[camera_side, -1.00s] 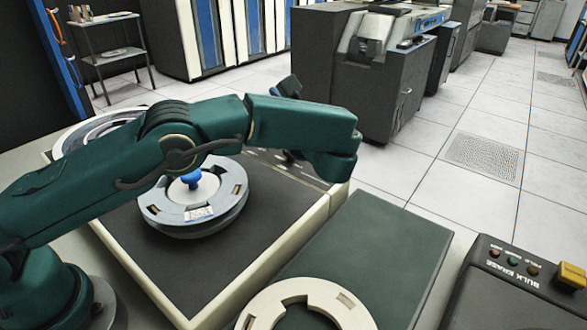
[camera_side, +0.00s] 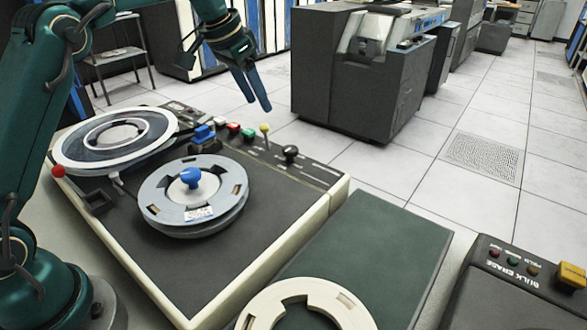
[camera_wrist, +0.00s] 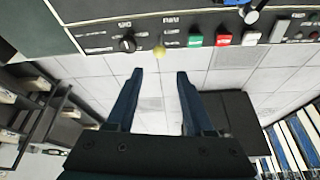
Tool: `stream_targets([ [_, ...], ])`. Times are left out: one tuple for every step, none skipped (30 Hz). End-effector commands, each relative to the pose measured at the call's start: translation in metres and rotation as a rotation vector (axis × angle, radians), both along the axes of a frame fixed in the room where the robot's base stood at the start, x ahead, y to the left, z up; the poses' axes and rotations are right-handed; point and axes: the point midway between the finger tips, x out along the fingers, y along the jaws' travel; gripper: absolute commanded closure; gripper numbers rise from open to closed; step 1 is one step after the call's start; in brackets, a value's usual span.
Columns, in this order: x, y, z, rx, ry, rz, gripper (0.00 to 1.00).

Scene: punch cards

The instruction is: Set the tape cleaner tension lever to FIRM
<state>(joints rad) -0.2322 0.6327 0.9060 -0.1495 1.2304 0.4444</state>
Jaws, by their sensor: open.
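The tape cleaner (camera_side: 280,225) is a cream-edged dark deck with a control strip along its far edge. On the strip stand a yellow-knobbed lever (camera_side: 265,128) and a black-knobbed control (camera_side: 290,152). Both also show in the wrist view, the yellow knob (camera_wrist: 159,52) and, left of it, the black knob (camera_wrist: 128,44). Small labels there are unreadable, so I cannot tell which is the tension lever or where FIRM lies. My gripper (camera_side: 257,104) is open and empty, fingers pointing down, above the strip's far side. In the wrist view the yellow knob lies just beyond the open fingertips (camera_wrist: 160,74).
Green (camera_side: 248,133), red (camera_side: 233,127) and white (camera_side: 220,121) buttons sit in a row left of the yellow lever. Two reels occupy the deck, the nearer with a blue hub (camera_side: 191,177). A bulk eraser (camera_side: 520,290) stands at right.

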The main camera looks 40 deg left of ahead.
Motion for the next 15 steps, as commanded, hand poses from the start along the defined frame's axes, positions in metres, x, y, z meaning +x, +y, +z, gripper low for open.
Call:
stream_targets([
  [-0.002, -0.001, -0.009, 0.0, 0.009, -0.004, 0.47],
  [-0.002, -0.001, -0.013, 0.001, 0.008, -0.004, 0.47],
  [-0.002, -0.002, -0.017, 0.001, 0.008, -0.004, 0.47],
  [-0.002, -0.002, -0.021, 0.002, 0.009, -0.005, 0.47],
  [-0.002, -0.002, -0.027, 0.001, 0.01, -0.006, 0.47],
  [-0.002, -0.002, -0.032, 0.002, 0.009, -0.007, 0.47],
  [-0.001, -0.002, -0.035, 0.002, 0.008, -0.007, 0.47],
  [-0.001, -0.002, -0.037, 0.003, 0.008, -0.008, 0.47],
  [-0.001, -0.002, -0.04, 0.003, 0.007, -0.008, 0.47],
  [-0.001, -0.002, -0.042, 0.004, 0.007, -0.009, 0.47],
  [0.0, -0.002, -0.044, 0.004, 0.008, -0.009, 0.47],
  [0.001, -0.002, -0.047, 0.004, 0.008, -0.009, 0.47],
  [0.002, -0.002, -0.05, 0.005, 0.008, -0.009, 0.47],
  [0.003, -0.003, -0.053, 0.004, 0.009, -0.01, 0.47],
  [0.005, -0.003, -0.058, 0.004, 0.009, -0.01, 0.47],
])
